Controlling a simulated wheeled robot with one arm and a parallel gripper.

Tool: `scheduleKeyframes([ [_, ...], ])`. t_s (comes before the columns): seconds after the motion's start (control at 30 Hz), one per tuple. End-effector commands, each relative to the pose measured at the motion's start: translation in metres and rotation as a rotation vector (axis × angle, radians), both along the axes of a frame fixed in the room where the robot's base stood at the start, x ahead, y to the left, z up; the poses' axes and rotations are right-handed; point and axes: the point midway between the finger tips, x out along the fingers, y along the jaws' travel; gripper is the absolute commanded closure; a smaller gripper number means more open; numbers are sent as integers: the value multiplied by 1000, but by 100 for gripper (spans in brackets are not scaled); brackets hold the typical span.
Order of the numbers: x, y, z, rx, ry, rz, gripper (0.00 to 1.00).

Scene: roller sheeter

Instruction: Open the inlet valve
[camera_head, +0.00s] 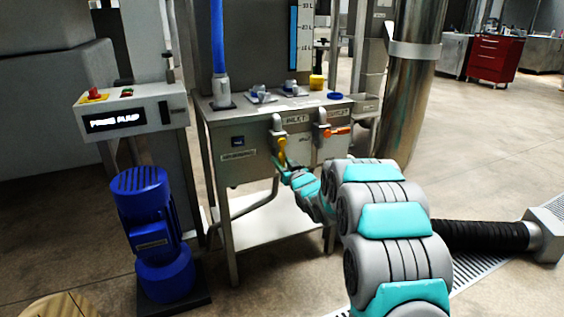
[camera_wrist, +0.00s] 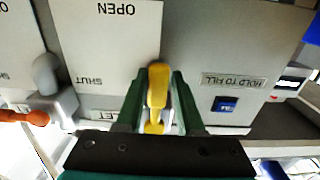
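The inlet valve has a yellow handle (camera_head: 282,150) on the front of the steel cabinet, by the INLET label (camera_head: 297,119). The handle hangs down, slightly tilted. My gripper (camera_head: 290,168) is at this handle. In the wrist view, which is upside down, the yellow handle (camera_wrist: 157,88) lies between the two dark green fingers of my gripper (camera_wrist: 158,90). The fingers stand close on both sides; I cannot tell whether they press on it. A white plate (camera_wrist: 110,45) marked OPEN and SHUT is beside the handle.
The outlet valve's orange handle (camera_head: 337,131) lies level just right of the inlet. A HOLD TO FILL label and blue button (camera_wrist: 224,104) are on the panel. A blue pump (camera_head: 150,225) and a control box (camera_head: 135,112) stand left. A steel column (camera_head: 408,90) stands right.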

Motion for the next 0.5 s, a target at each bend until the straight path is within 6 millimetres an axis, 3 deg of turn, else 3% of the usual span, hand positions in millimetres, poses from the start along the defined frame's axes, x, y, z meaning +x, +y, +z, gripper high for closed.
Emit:
scheduleKeyframes([
  [0.17, 0, -1, 0, 0, -1, -1, 42],
  [0.5, -1, -2, 1, -1, -1, -2, 41],
])
